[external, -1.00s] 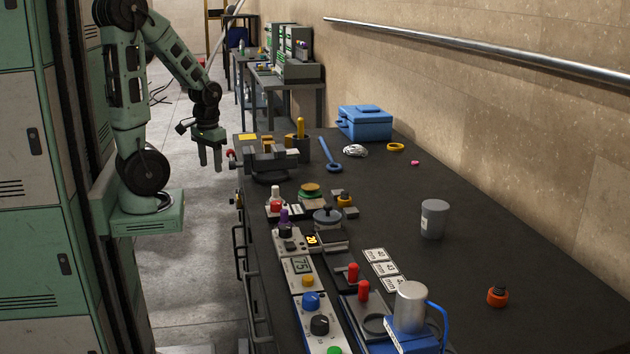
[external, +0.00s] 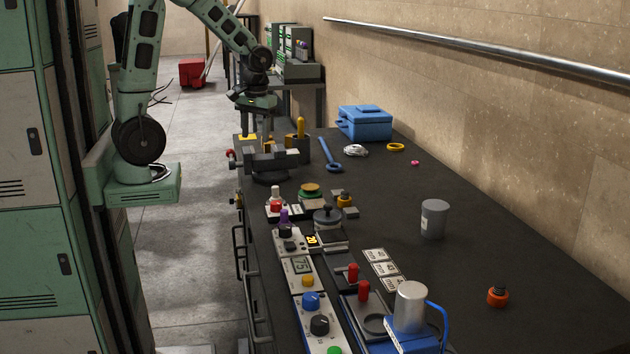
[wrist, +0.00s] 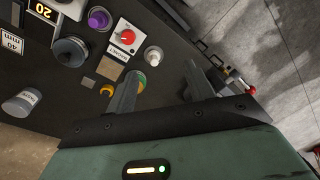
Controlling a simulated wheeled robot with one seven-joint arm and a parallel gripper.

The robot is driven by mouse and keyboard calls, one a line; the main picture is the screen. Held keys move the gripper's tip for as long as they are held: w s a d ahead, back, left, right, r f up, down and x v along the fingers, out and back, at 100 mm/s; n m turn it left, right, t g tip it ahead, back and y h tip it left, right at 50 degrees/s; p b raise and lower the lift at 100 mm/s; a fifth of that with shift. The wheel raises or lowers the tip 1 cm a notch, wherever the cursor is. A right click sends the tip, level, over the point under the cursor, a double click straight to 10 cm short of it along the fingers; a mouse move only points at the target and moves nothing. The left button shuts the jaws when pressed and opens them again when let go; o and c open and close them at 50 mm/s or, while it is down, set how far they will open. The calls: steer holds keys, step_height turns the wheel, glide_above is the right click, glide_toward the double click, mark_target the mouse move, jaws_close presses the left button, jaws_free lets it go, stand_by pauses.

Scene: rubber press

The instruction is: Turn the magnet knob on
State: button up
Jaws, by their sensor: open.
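The magnet knob (wrist: 127,37) is a red knob with a white pointer on a small white box, and a label lies beside it in the wrist view. In the external view the red knob (external: 276,206) sits near the bench's left edge. My gripper (external: 256,137) points down above the far left part of the bench, beyond the knob and apart from it. In the wrist view my gripper (wrist: 162,76) has its two fingers spread with nothing between them, and the knob is ahead and to the left of them.
A dark vise (external: 272,163) stands on the bench close below my gripper. A purple knob (wrist: 98,18) and a round dark-grey part (wrist: 70,52) are near the magnet box. A grey cup (external: 434,218) stands on the right, with clear bench around it.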

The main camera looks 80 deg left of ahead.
steer(key=n+b, duration=0.1)
steer(key=b, duration=0.1)
glide_toward(276, 203)
steer(key=f, duration=0.6)
steer(key=f+p, duration=0.1)
steer(key=f, duration=0.1)
steer(key=shift+a+f, duration=0.3)
steer(key=shift+f, duration=0.1)
steer(key=c, duration=1)
